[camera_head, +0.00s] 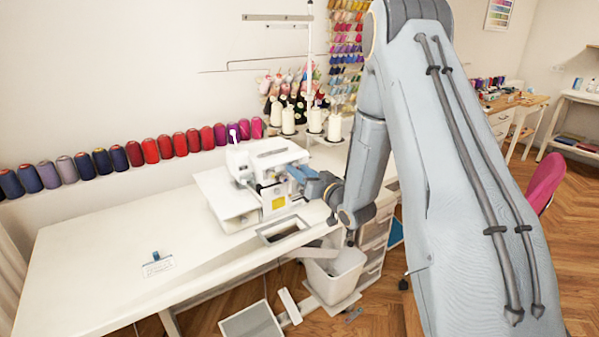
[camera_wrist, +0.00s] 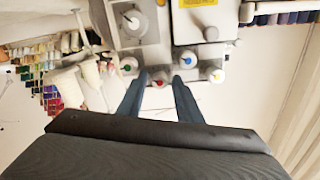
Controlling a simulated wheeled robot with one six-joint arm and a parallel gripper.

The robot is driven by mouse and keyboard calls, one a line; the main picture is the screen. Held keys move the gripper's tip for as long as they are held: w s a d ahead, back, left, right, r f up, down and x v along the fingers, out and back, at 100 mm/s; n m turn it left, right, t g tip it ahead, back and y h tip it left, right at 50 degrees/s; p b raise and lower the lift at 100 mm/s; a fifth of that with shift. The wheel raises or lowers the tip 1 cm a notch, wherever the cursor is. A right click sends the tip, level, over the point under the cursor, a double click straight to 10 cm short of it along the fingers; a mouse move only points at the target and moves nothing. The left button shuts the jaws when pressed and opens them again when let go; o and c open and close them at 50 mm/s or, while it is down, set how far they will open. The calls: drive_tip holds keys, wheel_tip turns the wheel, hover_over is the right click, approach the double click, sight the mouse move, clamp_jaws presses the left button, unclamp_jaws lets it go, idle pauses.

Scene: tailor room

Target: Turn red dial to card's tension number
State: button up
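A white sewing machine (camera_head: 272,160) stands at the right end of the long table. My gripper (camera_head: 298,176) is at its front in the head view, partly hidden by my arm. In the wrist view several pale dials with coloured marks show on the machine. The red dial (camera_wrist: 158,83) lies between the two spread fingertips of my gripper (camera_wrist: 160,77). A gap shows on both sides, and contact cannot be told. The dial's numbers are too small to read.
The blue dial (camera_wrist: 187,58) is close beside the right fingertip, and the green dial (camera_wrist: 128,67) is near the left one. The yellow dial (camera_wrist: 217,75) is further right. Thread cones (camera_head: 314,120) stand behind the machine. The white table (camera_head: 100,240) is mostly clear at left.

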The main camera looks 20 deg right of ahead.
drive_tip(key=shift+o, duration=0.3)
drive_tip(key=b+v, duration=0.2)
drive_tip(key=v, duration=0.6)
drive_tip(key=shift+w+a, duration=0.1)
drive_tip(key=s+a+f+g+h, duration=0.2)
drive_tip(key=s+g, duration=0.6)
drive_tip(key=s, duration=0.7)
drive_tip(key=s+a+f+g+h, duration=0.2)
drive_tip(key=s+g, duration=0.6)
drive_tip(key=s, duration=0.7)
drive_tip(key=shift+a+m+g+h, duration=0.3)
drive_tip(key=shift+a+h, duration=0.5)
drive_tip(key=shift+a, duration=0.45)
